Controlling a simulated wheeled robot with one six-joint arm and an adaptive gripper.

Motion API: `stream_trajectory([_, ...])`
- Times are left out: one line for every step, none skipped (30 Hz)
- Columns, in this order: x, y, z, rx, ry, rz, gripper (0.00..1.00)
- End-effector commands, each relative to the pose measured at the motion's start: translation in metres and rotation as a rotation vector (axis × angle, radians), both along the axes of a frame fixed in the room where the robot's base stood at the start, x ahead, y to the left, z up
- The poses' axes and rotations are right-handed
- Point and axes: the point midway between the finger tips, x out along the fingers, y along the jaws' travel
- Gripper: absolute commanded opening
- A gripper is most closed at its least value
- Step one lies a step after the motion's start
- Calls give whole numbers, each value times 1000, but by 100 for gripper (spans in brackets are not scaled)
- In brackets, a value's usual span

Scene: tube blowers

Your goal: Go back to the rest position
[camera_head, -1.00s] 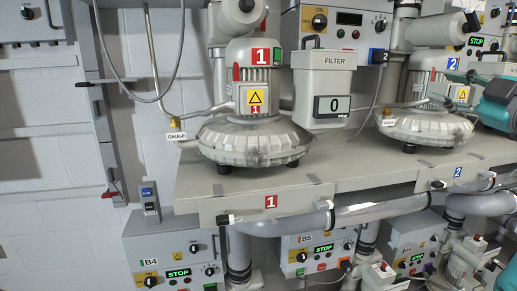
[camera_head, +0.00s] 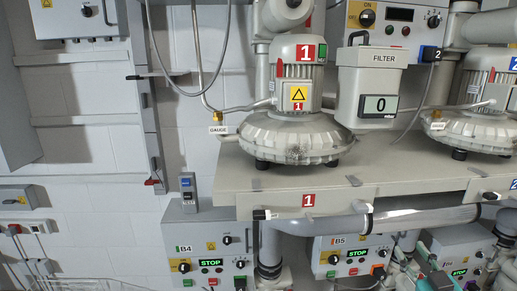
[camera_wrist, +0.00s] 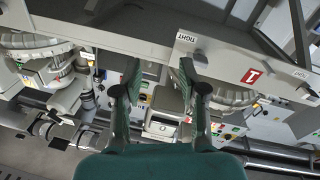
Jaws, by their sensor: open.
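My gripper (camera_wrist: 158,72) is open in the wrist view, its two dark fingers apart with nothing held between them. Behind the fingers show a grey shelf edge with a red 1 label (camera_wrist: 252,75) and, below it, part of a grey unit I cannot identify for certain. In the head view, part of my teal arm end shows at the lower right, in front of the lower control boxes.
Another blower (camera_head: 478,128) is at the right. Control boxes B4 (camera_head: 207,245) and B5 (camera_head: 345,255) sit below, near pipes (camera_head: 400,220).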

Motion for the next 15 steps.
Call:
stream_trajectory([-7,10,-20,26,16,-3,42])
stream_trajectory([-12,14,-30,37,21,-7,42])
stream_trajectory([-18,20,-43,56,28,-12,42])
stream_trajectory([-23,25,-52,68,33,-16,42])
stream_trajectory([-28,29,-62,80,39,-20,42])
stream_trajectory([-35,35,-74,95,45,-25,42])
stream_trajectory([-41,40,-83,105,53,-29,42])
stream_trajectory([-47,45,-91,116,58,-33,42])
stream_trajectory([-55,51,-102,130,65,-37,42])
stream_trajectory([-61,55,-110,139,71,-41,42])
stream_trajectory([-68,60,-118,148,76,-44,42])
stream_trajectory([-77,66,-128,159,84,-47,42])
stream_trajectory([-84,70,-135,168,91,-50,42])
stream_trajectory([-91,75,-142,174,96,-53,42])
stream_trajectory([-101,81,-151,184,103,-55,42])
